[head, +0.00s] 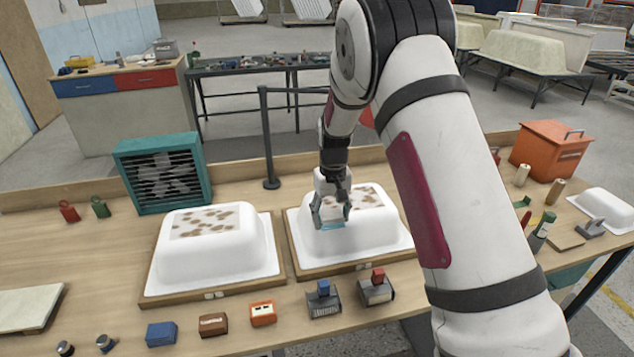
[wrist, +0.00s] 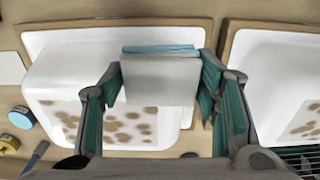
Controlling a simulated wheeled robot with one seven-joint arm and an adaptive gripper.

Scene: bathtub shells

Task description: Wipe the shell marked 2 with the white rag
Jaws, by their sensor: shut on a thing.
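Two white shells with brown-spotted tops sit on wooden boards: a left shell (head: 205,262) and a right shell (head: 385,237). Each board has a small front tag; the marks are too small to read. My gripper (head: 331,212) is over the front part of the right shell's top. Brown spots (wrist: 120,125) remain visible beside the rag on this shell. Whether the rag touches the surface I cannot tell.
A teal fan box (head: 160,170) stands behind the left shell. Several small blocks and brushes line the front, including a blue block (head: 161,333) and an orange block (head: 263,313). An orange box (head: 550,150) is at the back right. A thin black post (head: 267,140) stands behind the shells.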

